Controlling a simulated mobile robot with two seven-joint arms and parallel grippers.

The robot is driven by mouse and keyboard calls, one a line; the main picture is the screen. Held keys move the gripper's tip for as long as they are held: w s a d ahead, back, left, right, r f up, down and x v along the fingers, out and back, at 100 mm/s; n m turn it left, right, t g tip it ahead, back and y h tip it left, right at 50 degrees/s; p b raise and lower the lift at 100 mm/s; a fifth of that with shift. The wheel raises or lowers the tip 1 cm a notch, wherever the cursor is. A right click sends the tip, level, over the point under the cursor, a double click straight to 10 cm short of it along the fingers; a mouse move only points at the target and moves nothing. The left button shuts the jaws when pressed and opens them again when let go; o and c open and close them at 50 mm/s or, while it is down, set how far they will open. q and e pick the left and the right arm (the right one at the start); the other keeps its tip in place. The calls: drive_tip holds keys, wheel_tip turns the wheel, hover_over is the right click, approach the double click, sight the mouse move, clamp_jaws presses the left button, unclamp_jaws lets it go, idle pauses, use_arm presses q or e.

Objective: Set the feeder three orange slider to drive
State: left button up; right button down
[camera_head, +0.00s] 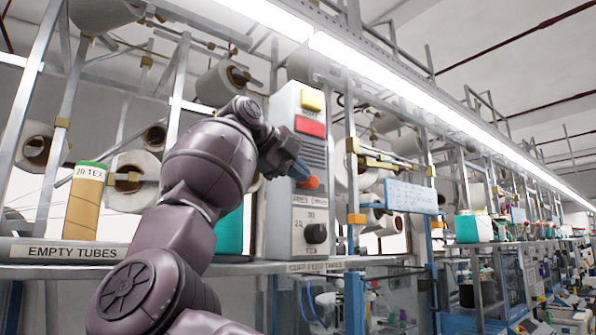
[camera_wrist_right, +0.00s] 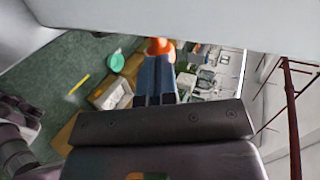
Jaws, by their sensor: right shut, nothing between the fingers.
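The feeder's control box (camera_head: 283,215) is a pale upright panel right of centre in the head view. The orange slider (camera_head: 309,183) sits low on its ribbed dark strip, below a red and a yellow button. My right gripper (camera_head: 299,171) is shut and empty, its blue fingertips right at the slider's upper left side. In the wrist view the orange slider (camera_wrist_right: 160,46) shows just beyond the shut fingertips (camera_wrist_right: 155,64). I cannot tell whether they touch. My arm covers part of the panel's left side. My left gripper is not in view.
A black dial (camera_head: 315,233) is below the slider. A teal container (camera_head: 229,232) stands left of the box. A brown tube with a green top (camera_head: 86,200) stands on the shelf (camera_head: 60,272) marked EMPTY TUBES. Metal posts and yarn cones surround the box.

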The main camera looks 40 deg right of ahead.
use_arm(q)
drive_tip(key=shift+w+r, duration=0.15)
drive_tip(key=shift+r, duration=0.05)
use_arm(e)
drive_tip(key=shift+s+r, duration=0.1)
drive_tip(key=shift+s, duration=0.1)
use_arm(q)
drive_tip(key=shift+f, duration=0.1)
use_arm(e)
drive_tip(key=shift+d, duration=0.1)
drive_tip(key=shift+s+d, duration=0.1)
drive_tip(key=shift+d, duration=1.4)
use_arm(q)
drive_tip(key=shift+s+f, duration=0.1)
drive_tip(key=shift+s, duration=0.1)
use_arm(e)
drive_tip(key=shift+a, duration=0.2)
drive_tip(key=shift+a+r+p, duration=0.25)
drive_tip(key=shift+p, duration=0.25)
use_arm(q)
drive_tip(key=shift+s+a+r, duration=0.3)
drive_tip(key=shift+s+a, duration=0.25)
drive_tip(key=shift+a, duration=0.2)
use_arm(e)
drive_tip(key=v, duration=1.3)
